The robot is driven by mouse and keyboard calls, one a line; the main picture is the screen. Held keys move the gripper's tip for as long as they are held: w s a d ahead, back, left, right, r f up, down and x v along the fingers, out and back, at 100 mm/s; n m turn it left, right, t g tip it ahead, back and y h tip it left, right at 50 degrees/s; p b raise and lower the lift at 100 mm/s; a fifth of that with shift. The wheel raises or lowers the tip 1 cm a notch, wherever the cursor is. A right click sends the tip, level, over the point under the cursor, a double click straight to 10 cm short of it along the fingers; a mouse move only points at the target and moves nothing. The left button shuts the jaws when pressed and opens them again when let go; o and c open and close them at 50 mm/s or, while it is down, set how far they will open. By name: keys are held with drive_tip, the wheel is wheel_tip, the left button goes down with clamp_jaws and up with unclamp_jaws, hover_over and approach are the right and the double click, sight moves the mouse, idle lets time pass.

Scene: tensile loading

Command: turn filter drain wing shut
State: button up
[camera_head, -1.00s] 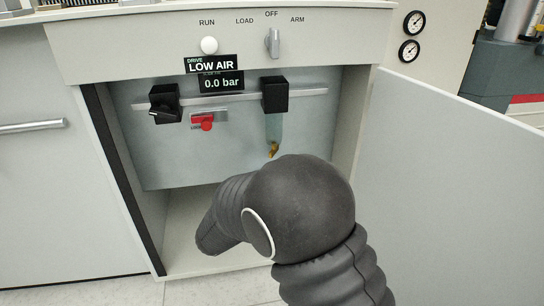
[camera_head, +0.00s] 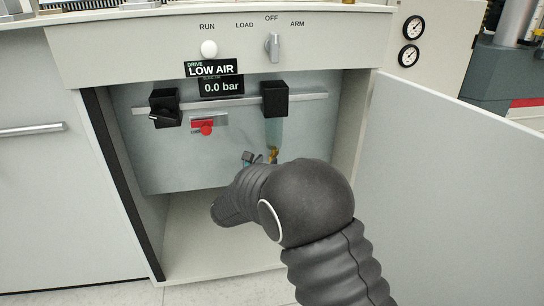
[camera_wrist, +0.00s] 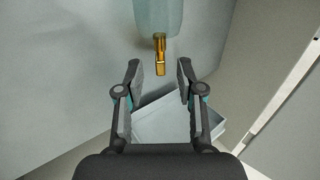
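The filter bowl (camera_head: 273,132), translucent blue-green, hangs below a black block (camera_head: 274,98) on the rail inside the open cabinet. Its brass drain wing (camera_head: 272,154) is at the bowl's bottom, partly behind my arm in the head view. In the wrist view the bowl (camera_wrist: 158,15) is at top centre and the brass wing (camera_wrist: 159,54) hangs down from it. My gripper (camera_wrist: 159,72) is open and empty, its fingers either side of the wing's line in the picture. The wing shows just beyond the fingertips, not gripped. In the head view only part of my gripper (camera_head: 249,158) shows.
The display (camera_head: 221,86) reads 0.0 bar under LOW AIR. The open door (camera_head: 455,180) stands at right.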

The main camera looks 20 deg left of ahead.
sight(270, 157)
drive_tip(key=shift+w+d, duration=0.2)
drive_tip(key=shift+w, duration=2.5)
drive_tip(key=shift+c, duration=0.2)
clamp_jaws()
